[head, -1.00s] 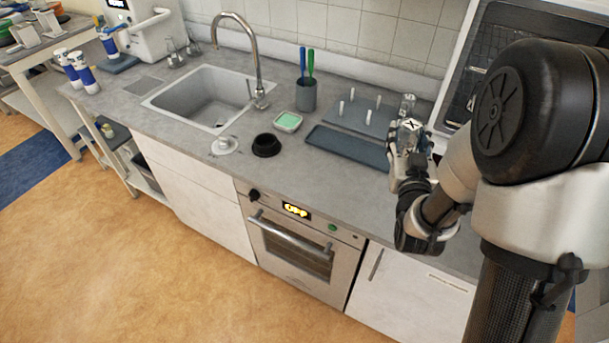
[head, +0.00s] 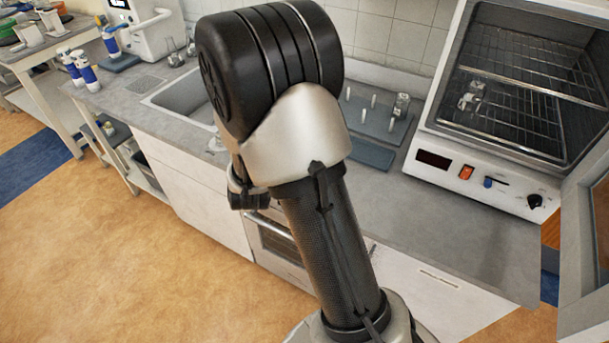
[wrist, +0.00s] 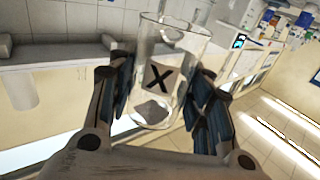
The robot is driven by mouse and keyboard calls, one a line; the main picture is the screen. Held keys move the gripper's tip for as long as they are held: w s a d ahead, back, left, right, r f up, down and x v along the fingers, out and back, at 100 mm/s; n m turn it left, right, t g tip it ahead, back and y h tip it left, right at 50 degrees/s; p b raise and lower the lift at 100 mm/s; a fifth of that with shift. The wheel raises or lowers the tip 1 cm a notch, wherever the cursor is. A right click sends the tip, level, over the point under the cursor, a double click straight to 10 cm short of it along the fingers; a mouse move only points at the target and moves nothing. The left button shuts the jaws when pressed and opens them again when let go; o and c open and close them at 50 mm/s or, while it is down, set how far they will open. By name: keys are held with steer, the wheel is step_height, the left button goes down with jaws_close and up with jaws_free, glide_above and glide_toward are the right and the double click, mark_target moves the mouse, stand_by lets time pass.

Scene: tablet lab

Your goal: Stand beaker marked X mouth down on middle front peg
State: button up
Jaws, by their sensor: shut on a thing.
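The clear beaker marked X (wrist: 160,78) is between the fingers of my gripper (wrist: 165,100) in the wrist view. The gripper is shut on its sides, and the black X on a pale patch faces the camera. Its wide rim is toward the top of that picture. In the head view my arm hides the gripper and beaker. The peg board (head: 352,112) stands at the back of the counter. Its middle front peg (head: 365,115) is bare and upright. The front right peg (head: 392,124) is also bare; the front left is hidden behind my arm.
Another glass vessel (head: 402,105) is at the back right peg. A blue-grey tray (head: 372,154) lies in front of the board. An open oven (head: 520,90) with glassware inside stands right, its door (head: 588,210) swung out. The counter (head: 440,205) before the oven is clear.

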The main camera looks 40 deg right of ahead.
steer(key=s+d+f+m+g+h, duration=0.1)
steer(key=s+d+m+g+h, duration=0.25)
steer(key=d, duration=0.45)
steer(key=s+d+m+g+h, duration=0.3)
steer(key=d+m+g+h, duration=0.15)
steer(key=d, duration=0.25)
steer(key=shift+n+g, duration=0.3)
steer(key=shift+s+d+f+b, duration=0.1)
steer(key=shift+f+b, duration=0.8)
steer(key=shift+f, duration=2.5)
steer(key=shift+s+d+f+b, duration=0.15)
steer(key=shift+f+b, duration=0.8)
steer(key=shift+f, duration=2.4)
steer(key=shift+s+a+f+b, duration=0.1)
steer(key=shift+f+b, duration=0.8)
steer(key=shift+f, duration=2.5)
steer(key=shift+r, duration=0.1)
steer(key=o, duration=0.6)
steer(key=shift+f, duration=0.25)
steer(key=o, duration=0.5)
steer(key=shift+r, duration=0.1)
